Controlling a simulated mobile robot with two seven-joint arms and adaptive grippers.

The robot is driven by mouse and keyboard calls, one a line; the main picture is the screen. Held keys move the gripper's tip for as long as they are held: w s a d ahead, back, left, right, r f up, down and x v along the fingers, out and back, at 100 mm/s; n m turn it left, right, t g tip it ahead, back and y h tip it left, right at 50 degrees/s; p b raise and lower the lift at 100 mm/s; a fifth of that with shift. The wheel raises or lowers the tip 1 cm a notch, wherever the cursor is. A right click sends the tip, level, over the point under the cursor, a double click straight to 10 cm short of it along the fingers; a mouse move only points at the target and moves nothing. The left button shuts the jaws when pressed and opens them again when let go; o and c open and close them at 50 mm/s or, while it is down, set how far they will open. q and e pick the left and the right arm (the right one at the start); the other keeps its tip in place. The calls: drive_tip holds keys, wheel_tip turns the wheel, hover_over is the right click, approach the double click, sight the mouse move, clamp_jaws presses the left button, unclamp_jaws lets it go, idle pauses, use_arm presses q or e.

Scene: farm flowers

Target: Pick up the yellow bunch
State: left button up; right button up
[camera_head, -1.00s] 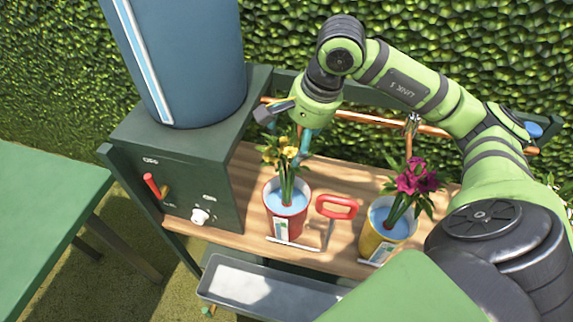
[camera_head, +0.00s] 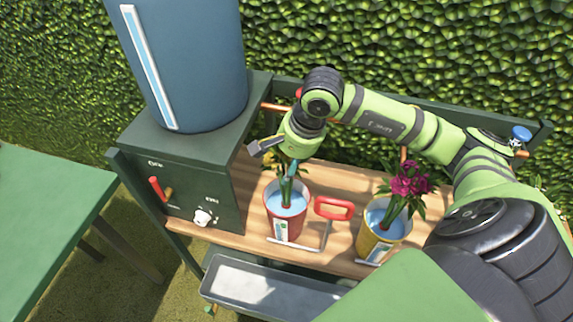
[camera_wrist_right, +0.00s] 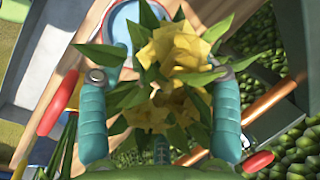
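The yellow bunch (camera_head: 287,190) stands in a red pot (camera_head: 284,223) of blue water on the wooden shelf. In the head view my right gripper (camera_head: 289,166) is at the flower heads and hides most of them. In the right wrist view the yellow blooms and green leaves (camera_wrist_right: 175,55) fill the space between the two teal fingers of the right gripper (camera_wrist_right: 161,77). The fingers stand wide apart on either side of the bunch. The pot's blue water shows beyond the leaves. My left gripper is not in view.
A yellow pot (camera_head: 381,236) with a magenta bunch (camera_head: 408,184) stands to the right. A red handle (camera_head: 334,208) is between the pots. A green cabinet (camera_head: 190,180) with a blue barrel (camera_head: 185,70) is at left. A grey trough (camera_head: 265,288) is in front.

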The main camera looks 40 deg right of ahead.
drive_tip(key=shift+r, duration=0.35)
wheel_tip(320, 180, up, 9)
drive_tip(key=shift+r+b, duration=0.2)
drive_tip(key=shift+b, duration=0.5)
use_arm(q)
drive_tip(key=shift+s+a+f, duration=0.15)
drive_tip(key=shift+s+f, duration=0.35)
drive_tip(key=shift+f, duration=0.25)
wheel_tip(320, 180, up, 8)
drive_tip(key=p, duration=0.7)
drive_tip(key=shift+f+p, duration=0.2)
drive_tip(key=shift+p, duration=0.1)
use_arm(e)
wheel_tip(320, 180, up, 10)
drive_tip(key=shift+r, duration=0.25)
